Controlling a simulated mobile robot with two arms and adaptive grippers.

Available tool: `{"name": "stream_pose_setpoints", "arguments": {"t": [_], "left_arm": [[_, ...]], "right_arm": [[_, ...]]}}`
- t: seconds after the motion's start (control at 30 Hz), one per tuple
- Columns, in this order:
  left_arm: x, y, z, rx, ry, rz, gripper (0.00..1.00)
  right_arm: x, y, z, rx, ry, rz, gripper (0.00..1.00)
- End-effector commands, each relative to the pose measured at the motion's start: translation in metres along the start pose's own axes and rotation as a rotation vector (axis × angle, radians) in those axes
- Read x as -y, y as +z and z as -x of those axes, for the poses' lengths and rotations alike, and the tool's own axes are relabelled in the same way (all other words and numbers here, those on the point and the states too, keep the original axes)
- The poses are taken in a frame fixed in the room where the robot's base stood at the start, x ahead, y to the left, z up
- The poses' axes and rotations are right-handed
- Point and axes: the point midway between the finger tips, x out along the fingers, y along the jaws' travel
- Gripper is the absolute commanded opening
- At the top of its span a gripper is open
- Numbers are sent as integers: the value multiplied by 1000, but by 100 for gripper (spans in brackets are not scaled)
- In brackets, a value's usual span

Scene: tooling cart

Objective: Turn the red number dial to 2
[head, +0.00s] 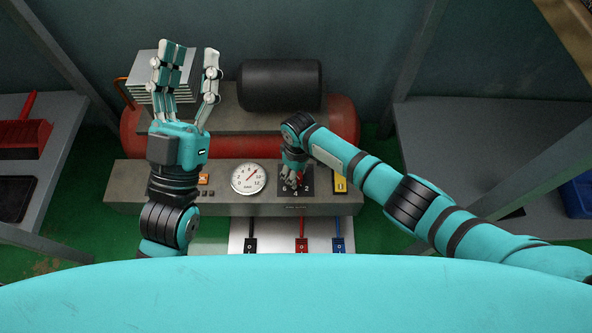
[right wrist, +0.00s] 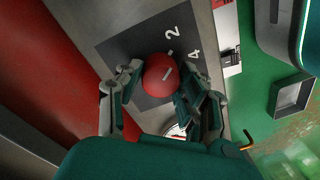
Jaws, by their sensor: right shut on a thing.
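The red number dial (right wrist: 158,78) is a round red knob with a short white mark, on a dark plate (right wrist: 120,48) printed with white digits; 2 and 4 show beside it. I cannot tell which digit the white mark lines up with. My right gripper (right wrist: 155,92) has its fingers closed around the dial from both sides. In the head view the right gripper (head: 293,184) covers most of the dial, with a 2 showing to its right. My left gripper (head: 187,75) is raised, fingers spread upward and empty, left of the gauge.
A white round gauge (head: 248,178) sits left of the dial on the grey panel (head: 130,190). A yellow switch plate (head: 340,183) is at right. Black, red (head: 301,246) and blue levers are below. A red tank (head: 345,120) and black cylinder (head: 280,85) stand behind.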

Motion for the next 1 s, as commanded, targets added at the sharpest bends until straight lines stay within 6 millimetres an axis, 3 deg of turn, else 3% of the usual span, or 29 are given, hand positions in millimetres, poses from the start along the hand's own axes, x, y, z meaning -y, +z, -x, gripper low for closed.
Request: {"name": "stream_pose_setpoints", "arguments": {"t": [0.33,0.97,1.0], "left_arm": [[3,26,1,152,-6,-6,40],[4,32,2,187,-7,-8,40],[4,32,2,187,-7,-8,40]], "right_arm": [[0,0,0,9,-1,185,6],[0,-1,0,11,0,240,6],[0,-1,0,11,0,240,39]]}}
